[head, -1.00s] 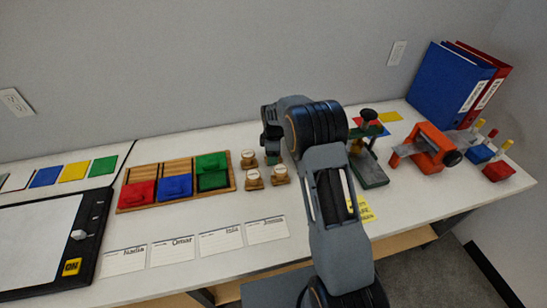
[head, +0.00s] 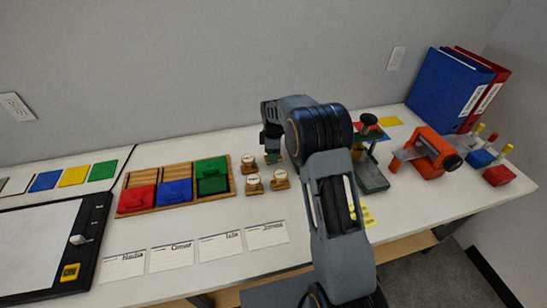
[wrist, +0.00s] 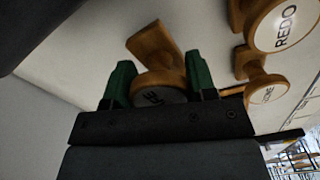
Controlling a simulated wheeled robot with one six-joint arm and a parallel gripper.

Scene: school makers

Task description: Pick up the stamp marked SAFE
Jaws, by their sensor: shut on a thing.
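My gripper (wrist: 158,82) has green fingertips, one on each side of the round handle of a wooden stamp (wrist: 152,42), and is shut on it. The top label of this stamp is partly covered; only its last letters show, seemingly "FE". In the head view my gripper (head: 272,158) is at the far end of the stamp group, and the held stamp is mostly hidden there. I cannot tell whether it touches the table. A stamp marked REDO (wrist: 284,24) and another stamp (wrist: 267,90), its label partly readable, stand to the right in the wrist view.
Stamps (head: 254,184) stand close by my gripper. A wooden tray (head: 233,180) with red, blue and green blocks is to the left. Name cards (head: 220,245) lie in front. A green-based press (head: 371,180) and an orange tool (head: 432,150) stand right. The wall is behind.

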